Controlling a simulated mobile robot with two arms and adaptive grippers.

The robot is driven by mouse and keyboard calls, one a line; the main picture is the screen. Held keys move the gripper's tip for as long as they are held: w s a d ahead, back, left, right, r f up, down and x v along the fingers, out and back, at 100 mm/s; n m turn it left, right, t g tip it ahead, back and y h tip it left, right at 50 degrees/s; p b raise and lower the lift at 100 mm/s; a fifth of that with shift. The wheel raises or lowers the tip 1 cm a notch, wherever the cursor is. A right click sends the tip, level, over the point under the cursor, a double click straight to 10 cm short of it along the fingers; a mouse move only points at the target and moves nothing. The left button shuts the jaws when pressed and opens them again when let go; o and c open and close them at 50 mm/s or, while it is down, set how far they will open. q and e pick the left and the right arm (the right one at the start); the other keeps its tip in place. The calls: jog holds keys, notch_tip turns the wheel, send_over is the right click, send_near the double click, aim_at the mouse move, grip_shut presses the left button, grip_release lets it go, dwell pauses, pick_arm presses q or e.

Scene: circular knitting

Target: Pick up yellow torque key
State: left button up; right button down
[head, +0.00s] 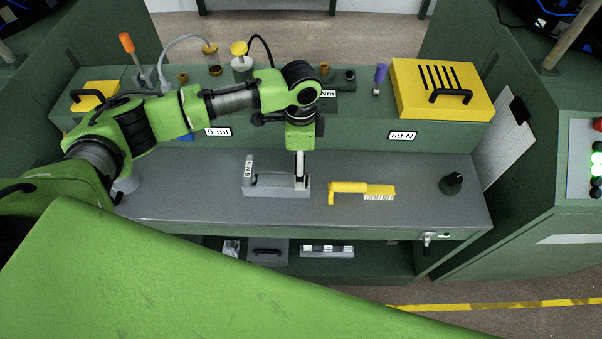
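My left arm reaches in from the left, and its gripper (300,172) points down at the right end of a low grey holder (262,191) on the bench. The finger gap is too small to judge, and I cannot tell whether anything is between the fingers. I cannot make out a yellow torque key for certain; my arm and gripper cover part of the shelf and holder. A yellow-topped piece (239,48) stands on the rear shelf. My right gripper is not in view.
A yellow brush (348,187) lies right of the holder, and a black knob (452,184) stands farther right. The rear shelf carries a yellow box (442,88), a purple-handled tool (380,74) and an orange-handled tool (127,42). The bench between brush and knob is clear.

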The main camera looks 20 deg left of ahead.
pick_arm(q)
notch_tip(320, 180, down, 4)
jog(key=shift+r+p, duration=0.15)
jog(key=shift+p, duration=0.75)
jog(key=shift+f, duration=0.65)
jog(key=c, duration=1.3)
jog(key=shift+r, duration=0.1)
